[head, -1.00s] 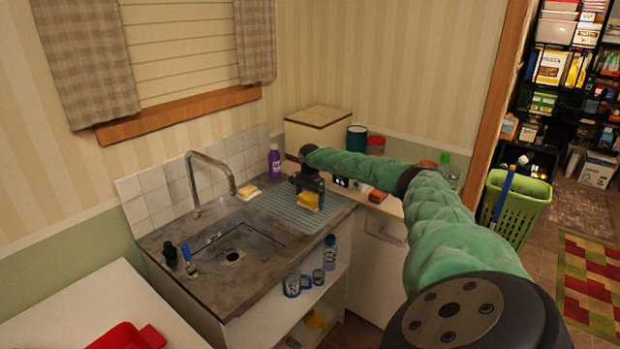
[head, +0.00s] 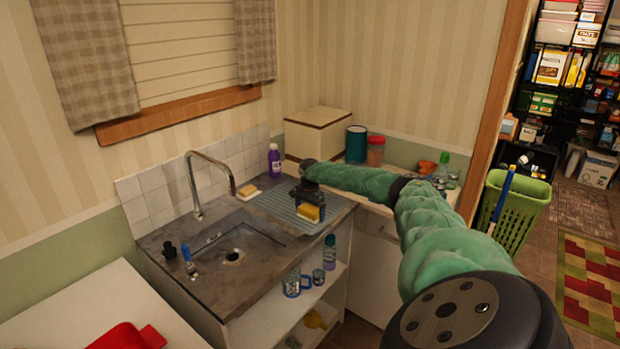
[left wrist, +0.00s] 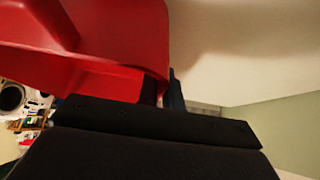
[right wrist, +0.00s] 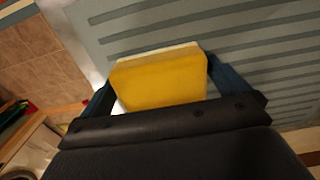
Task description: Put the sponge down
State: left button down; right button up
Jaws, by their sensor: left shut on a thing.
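The yellow sponge (head: 309,213) is at the front right part of the ridged grey draining mat (head: 272,204) beside the sink. My right gripper (head: 308,194) is right above it. In the right wrist view the sponge (right wrist: 160,80) lies between the two dark blue fingers, close to both, with a small light gap at the lower left. I cannot tell whether the fingers press on it, or whether its underside touches the mat. My left gripper (left wrist: 163,92) is shut on a red plastic thing (left wrist: 105,80); the red thing (head: 128,337) also shows at the bottom left in the head view.
The sink (head: 234,250) with its tap (head: 195,180) is left of the mat. Another sponge (head: 248,191) and a purple bottle (head: 274,160) stand behind the mat. A beige box (head: 318,135) and several containers fill the back counter. Mugs and bottles stand on the shelf below.

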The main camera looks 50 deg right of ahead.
aim_at(313, 210)
jog(key=shift+r, duration=0.1)
notch_tip(313, 210, up, 12)
dwell(0.7)
dwell(1.4)
jog(key=s+f, duration=0.2)
jog(key=shift+a+f, duration=0.1)
jog(key=shift+f, duration=0.3)
jog(key=shift+s+a+f+n+g+h, duration=0.1)
jog(key=shift+a+f+n+g+h, duration=0.15)
jog(key=shift+a, duration=0.3)
jog(key=shift+a+f+n+g+h, duration=0.15)
jog(key=shift+a+f+n+h, duration=0.1)
jog(key=shift+a, duration=0.25)
notch_tip(313, 210, up, 3)
jog(key=w+a+h, duration=0.2)
jog(key=a+h, duration=0.1)
jog(key=shift+m+t, duration=0.4)
jog(key=shift+m, duration=0.1)
jog(key=shift+d+r+x, duration=0.1)
jog(key=shift+d+x, duration=0.1)
jog(key=shift+x, duration=1.8)
jog(key=shift+d+r+x, duration=0.1)
jog(key=shift+d+x, duration=0.15)
jog(key=shift+x, duration=1.75)
jog(key=shift+d+r+x, duration=0.1)
jog(key=shift+d+x, duration=0.1)
jog(key=shift+x, duration=1.8)
